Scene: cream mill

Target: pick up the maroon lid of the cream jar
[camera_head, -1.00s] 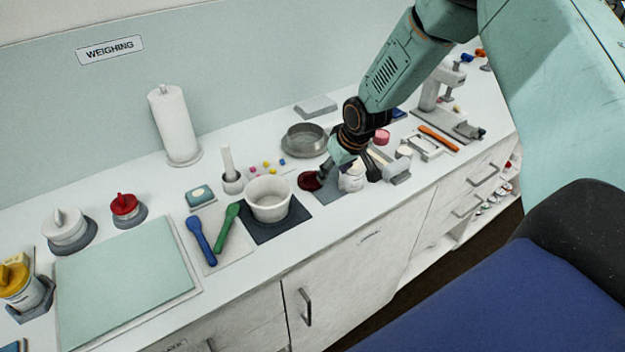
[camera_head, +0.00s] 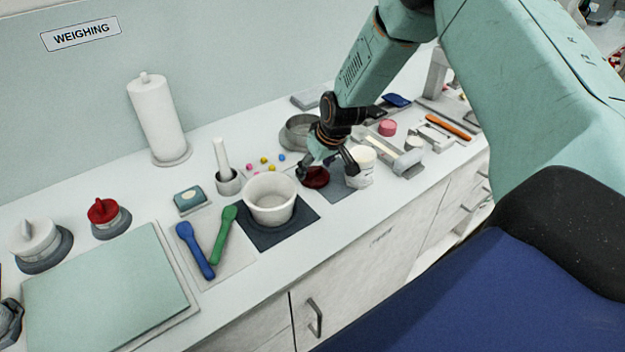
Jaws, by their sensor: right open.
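The maroon lid (camera_head: 316,179) lies on the counter, at the left end of a grey mat. The white cream jar (camera_head: 361,170) stands upright just right of it, at the mat's right side. My right gripper (camera_head: 328,171) is open and points down over the lid. One finger is at the lid's left edge and the other is between the lid and the jar. I cannot tell whether the fingers touch the lid.
A white mortar (camera_head: 270,202) on a dark mat stands left of the lid. A metal dish (camera_head: 298,133) is behind my gripper. A pink jar (camera_head: 387,128) and a grey metal device (camera_head: 408,161) stand to the right. Blue and green spoons (camera_head: 195,250) lie further left.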

